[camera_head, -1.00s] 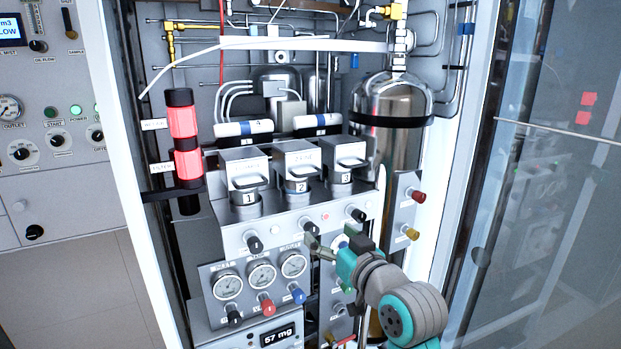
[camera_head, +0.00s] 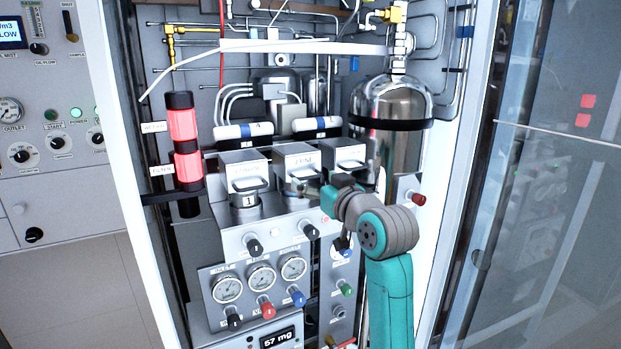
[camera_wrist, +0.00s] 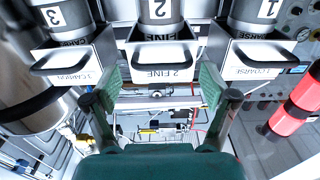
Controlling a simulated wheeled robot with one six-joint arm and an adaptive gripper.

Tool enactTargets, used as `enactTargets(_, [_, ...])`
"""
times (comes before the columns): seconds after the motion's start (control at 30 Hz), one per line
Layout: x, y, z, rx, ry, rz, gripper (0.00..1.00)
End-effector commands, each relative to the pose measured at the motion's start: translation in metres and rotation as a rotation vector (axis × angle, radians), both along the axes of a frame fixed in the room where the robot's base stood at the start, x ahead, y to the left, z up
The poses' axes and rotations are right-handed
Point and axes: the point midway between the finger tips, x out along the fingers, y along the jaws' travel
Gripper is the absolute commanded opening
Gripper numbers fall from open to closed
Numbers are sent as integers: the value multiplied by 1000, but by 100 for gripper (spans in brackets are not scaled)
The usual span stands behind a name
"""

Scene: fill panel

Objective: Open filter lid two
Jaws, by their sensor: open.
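Filter lid two (camera_head: 295,157) is the middle of three grey box-shaped lids in the head view, with a dark handle on its front. In the wrist view, the lid, marked "2 FINE" (camera_wrist: 163,56), appears upside down in the middle, and its handle (camera_wrist: 161,75) is in clear view. My gripper (camera_wrist: 160,82) is open, with one green finger on each side of the handle in the picture. Nothing is held. In the head view my gripper (camera_head: 312,190) is just in front of lid two, and my arm hides the number 2 below it.
Filter lid one (camera_head: 245,172) is on the left and lid three (camera_head: 345,153) on the right, both close by. Black knobs (camera_head: 254,246) and gauges (camera_head: 261,276) are below. A steel tank (camera_head: 392,100) stands behind on the right.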

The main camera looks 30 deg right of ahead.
Motion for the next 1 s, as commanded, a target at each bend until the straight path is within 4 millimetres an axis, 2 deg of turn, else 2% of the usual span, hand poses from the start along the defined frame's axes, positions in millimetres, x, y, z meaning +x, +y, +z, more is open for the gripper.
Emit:
enactTargets(0.2, [24,1,0,1,-1,1,84])
enactTargets(0.57, [29,0,0,0,0,0,84])
enactTargets(0.6, [29,0,0,0,0,0,82])
enactTargets(0.63, [29,0,0,0,0,0,74])
enactTargets(0.87, [29,0,0,0,0,-1,17])
enactTargets(0.9, [29,0,0,0,0,-1,12])
enactTargets(1.0, [30,0,0,0,2,-1,12])
